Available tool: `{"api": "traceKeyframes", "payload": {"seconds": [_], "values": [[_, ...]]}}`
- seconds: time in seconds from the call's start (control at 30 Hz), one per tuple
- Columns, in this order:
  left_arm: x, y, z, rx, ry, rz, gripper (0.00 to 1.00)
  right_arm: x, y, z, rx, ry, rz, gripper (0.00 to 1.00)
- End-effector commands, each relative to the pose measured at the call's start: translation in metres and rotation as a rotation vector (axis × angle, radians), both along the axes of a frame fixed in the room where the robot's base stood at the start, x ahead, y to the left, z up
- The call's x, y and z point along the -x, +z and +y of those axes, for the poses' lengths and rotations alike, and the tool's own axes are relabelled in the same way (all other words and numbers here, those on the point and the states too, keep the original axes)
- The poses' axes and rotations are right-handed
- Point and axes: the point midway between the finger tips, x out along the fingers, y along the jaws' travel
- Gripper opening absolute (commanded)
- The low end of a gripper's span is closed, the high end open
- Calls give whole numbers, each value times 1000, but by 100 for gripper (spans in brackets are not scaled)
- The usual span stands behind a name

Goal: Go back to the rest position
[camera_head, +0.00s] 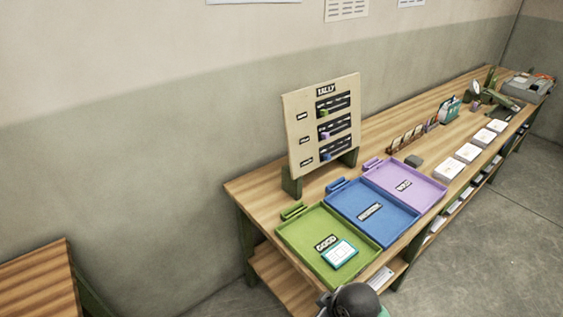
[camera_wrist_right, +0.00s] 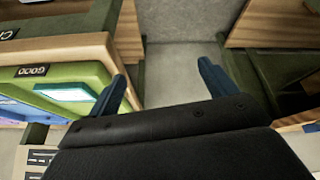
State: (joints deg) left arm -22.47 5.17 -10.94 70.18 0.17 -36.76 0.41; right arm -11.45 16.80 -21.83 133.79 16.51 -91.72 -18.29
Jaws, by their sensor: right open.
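My right gripper (camera_wrist_right: 162,75) is open and empty in the right wrist view, its two dark blue fingers spread over the grey floor. It is beside the workbench, whose wooden edge (camera_wrist_right: 85,48) runs along the left. In the head view, a dark rounded part of my arm shows at the bottom, in front of the bench. The green GOOD tray (camera_head: 292,235) holds a teal-edged card (camera_head: 339,254). The tray also shows in the wrist view (camera_wrist_right: 95,72), at the left, with the card (camera_wrist_right: 65,92) in it. My left gripper is out of view.
A blue tray (camera_head: 345,205) and a purple tray (camera_head: 425,188) follow along the bench. A tally board (camera_head: 300,118) stands behind them. White card stacks (camera_head: 447,171) and a grey machine (camera_head: 528,88) are farther along. Another wooden table (camera_head: 38,285) is at the left. Floor (camera_head: 485,235) is clear at right.

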Motion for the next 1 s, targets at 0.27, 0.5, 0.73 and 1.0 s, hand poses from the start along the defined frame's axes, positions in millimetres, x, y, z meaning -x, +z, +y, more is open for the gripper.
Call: {"api": "traceKeyframes", "payload": {"seconds": [0.27, 0.5, 0.73, 1.0], "values": [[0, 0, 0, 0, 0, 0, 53, 53, -15, -47, -13, -335, 62, 85], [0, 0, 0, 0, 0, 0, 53, 84, -21, -77, 0, -511, 92, 85], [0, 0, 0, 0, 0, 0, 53, 105, -24, -96, 16, -619, 110, 85], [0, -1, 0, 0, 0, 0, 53, 119, -36, -111, 33, -699, 125, 85]]}}
